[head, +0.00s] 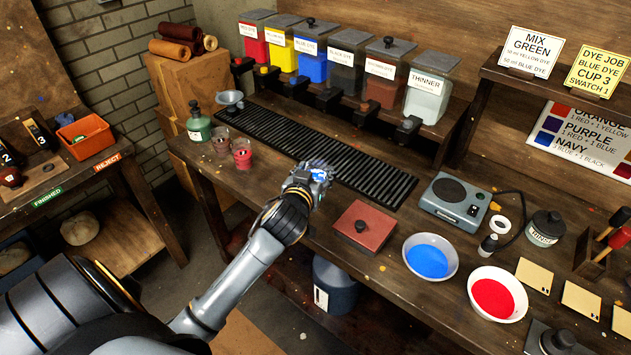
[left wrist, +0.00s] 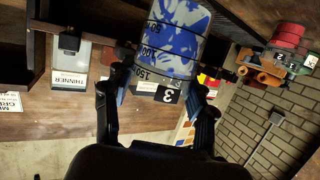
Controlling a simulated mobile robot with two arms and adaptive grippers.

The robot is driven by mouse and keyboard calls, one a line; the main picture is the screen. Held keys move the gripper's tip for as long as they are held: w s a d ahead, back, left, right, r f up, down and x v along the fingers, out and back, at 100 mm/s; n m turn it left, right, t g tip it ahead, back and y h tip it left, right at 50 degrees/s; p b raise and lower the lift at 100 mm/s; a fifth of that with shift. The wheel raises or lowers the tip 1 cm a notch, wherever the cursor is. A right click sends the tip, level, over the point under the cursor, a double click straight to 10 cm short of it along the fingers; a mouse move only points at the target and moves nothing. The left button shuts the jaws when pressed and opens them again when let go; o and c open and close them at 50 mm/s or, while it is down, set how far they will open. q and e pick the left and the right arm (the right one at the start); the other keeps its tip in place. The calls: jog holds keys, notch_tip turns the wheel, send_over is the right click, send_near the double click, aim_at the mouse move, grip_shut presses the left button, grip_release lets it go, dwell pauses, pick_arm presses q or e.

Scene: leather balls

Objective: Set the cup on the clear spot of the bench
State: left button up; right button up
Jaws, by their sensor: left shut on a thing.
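My left gripper (head: 306,180) is over the wooden bench (head: 270,180), in front of the black slatted rack. It is shut on the cup (head: 321,170), which is mostly hidden by the gripper in the head view. In the left wrist view the cup (left wrist: 172,38) is a clear measuring cup with volume marks, blue dye smears and a tag with a 3. The gripper's fingers (left wrist: 155,100) are on both sides of it. I cannot tell whether the cup touches anything below. My right gripper is not in view.
Two other cups (head: 242,158) (head: 221,142) and a green bottle (head: 198,124) stand at the bench's left. Dye dispensers (head: 312,62) line the back.

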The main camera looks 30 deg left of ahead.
aim_at(316, 175)
pick_arm(q)
jog(key=w+f, duration=0.1)
jog(key=w+a+f, duration=0.1)
jog(key=f, duration=0.1)
jog(key=w+a+f, duration=0.1)
jog(key=shift+w+a+f, duration=0.1)
jog(key=shift+w+f, duration=0.2)
jog(key=shift+f, duration=0.05)
jog(key=shift+w+a+f, duration=0.15)
jog(key=shift+w+f, duration=0.15)
jog(key=shift+f, duration=0.15)
jog(key=shift+w+f+p, duration=0.1)
jog(key=shift+f+p, duration=0.35)
jog(key=shift+f, duration=1.25)
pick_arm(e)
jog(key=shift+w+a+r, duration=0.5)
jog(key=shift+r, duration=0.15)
pick_arm(q)
jog(key=shift+f, duration=0.1)
jog(key=o, duration=1.4)
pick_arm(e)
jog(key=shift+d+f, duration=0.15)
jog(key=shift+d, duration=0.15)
